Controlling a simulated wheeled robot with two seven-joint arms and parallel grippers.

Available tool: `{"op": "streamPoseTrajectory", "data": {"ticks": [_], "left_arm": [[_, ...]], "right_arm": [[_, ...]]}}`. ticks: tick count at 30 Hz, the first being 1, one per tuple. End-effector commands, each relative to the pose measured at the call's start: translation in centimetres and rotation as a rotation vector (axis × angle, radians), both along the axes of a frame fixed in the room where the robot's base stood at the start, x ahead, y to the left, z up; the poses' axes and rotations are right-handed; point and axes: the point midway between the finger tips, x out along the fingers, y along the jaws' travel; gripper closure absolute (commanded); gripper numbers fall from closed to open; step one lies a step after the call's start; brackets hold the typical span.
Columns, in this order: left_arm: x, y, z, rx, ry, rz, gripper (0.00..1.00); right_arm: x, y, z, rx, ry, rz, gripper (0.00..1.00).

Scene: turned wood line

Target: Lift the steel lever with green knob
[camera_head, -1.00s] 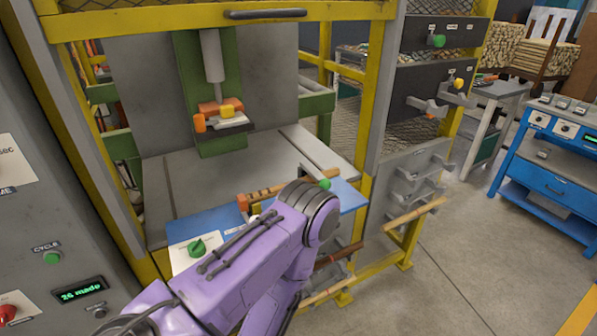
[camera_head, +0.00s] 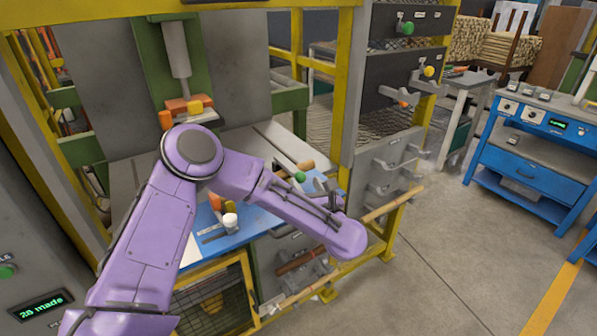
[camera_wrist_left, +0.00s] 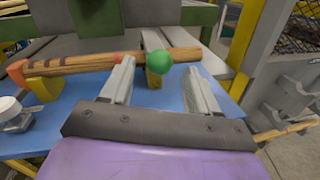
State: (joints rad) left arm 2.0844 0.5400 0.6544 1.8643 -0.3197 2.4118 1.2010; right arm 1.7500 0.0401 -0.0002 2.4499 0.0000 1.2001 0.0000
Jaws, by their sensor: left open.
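The green knob (camera_head: 300,176) shows at the right end of the blue bench, just left of my left gripper. In the left wrist view, the round green knob (camera_wrist_left: 159,63) appears between the two finger lines, near their tips. My left gripper (camera_wrist_left: 160,72) is open, with a grey finger on each side of the knob and clear gaps; nothing is gripped. In the head view, the left gripper (camera_head: 325,186) is small and partly hidden by my wrist. My right gripper is not in view.
A turned wood piece (camera_wrist_left: 80,64) lies across just behind the knob, on a yellow rest (camera_wrist_left: 40,88). A white cap (camera_head: 230,220) stands on the blue bench (camera_wrist_left: 75,125). Yellow posts (camera_head: 352,90) and a grey rack (camera_head: 385,165) stand to the right.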

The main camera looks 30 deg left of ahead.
Motion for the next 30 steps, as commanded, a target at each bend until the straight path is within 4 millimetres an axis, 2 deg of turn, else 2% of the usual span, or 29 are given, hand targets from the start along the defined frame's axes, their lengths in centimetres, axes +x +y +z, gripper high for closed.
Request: {"op": "streamPoseTrajectory", "data": {"ticks": [1,3,9,19,24,25,30], "left_arm": [[0.5,1.2,0.3,-0.001,0.003,0.007,0.4],[1.4,2.5,0.3,0.0,0.004,0.005,0.4],[3.2,4.9,0.1,0.002,0.005,0.0,0.4],[3.5,5.4,-0.1,0.004,0.006,-0.002,0.4],[3.6,5.3,-0.1,0.004,0.006,-0.004,0.95],[3.6,5.2,-0.1,0.004,0.006,-0.005,1.0],[3.6,5.1,0.0,0.002,0.007,-0.008,1.0]], "right_arm": [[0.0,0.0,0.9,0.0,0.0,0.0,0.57],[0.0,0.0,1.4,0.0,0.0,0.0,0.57],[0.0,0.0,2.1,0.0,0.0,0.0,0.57],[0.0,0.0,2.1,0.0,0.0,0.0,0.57],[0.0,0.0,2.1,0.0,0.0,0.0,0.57],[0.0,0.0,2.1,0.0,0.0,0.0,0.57],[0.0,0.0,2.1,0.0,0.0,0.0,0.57]]}}
